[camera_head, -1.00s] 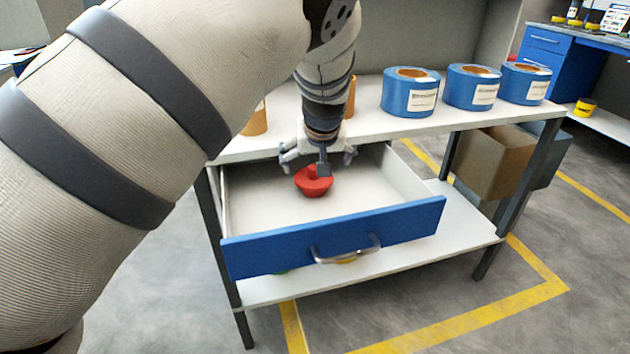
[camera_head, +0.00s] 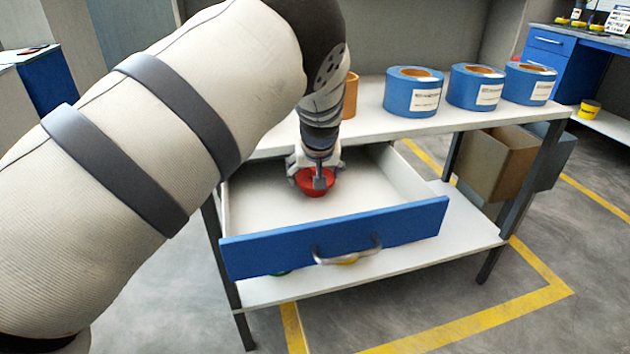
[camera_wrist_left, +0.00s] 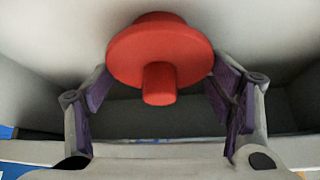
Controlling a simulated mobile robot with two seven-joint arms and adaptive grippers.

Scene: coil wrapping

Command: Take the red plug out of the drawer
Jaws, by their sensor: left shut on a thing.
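The red plug (camera_head: 316,187) is in the open drawer (camera_head: 385,205), a white tray with a blue front and a metal handle. My left gripper (camera_head: 313,178) reaches down into the drawer and is shut on the plug, hiding part of it. In the left wrist view the plug (camera_wrist_left: 160,52) shows its round flange and a short stub, with the purple-padded fingers (camera_wrist_left: 160,85) on its two sides. I cannot tell whether the plug still touches the drawer floor. My right gripper is not in view.
Several blue rolls with white labels, such as this blue roll (camera_head: 413,92), stand on the white tabletop (camera_head: 380,123) above the drawer. A brown roll (camera_head: 350,95) stands behind my arm. A cardboard box (camera_head: 495,162) is at the right. The lower shelf (camera_head: 455,225) lies under the drawer.

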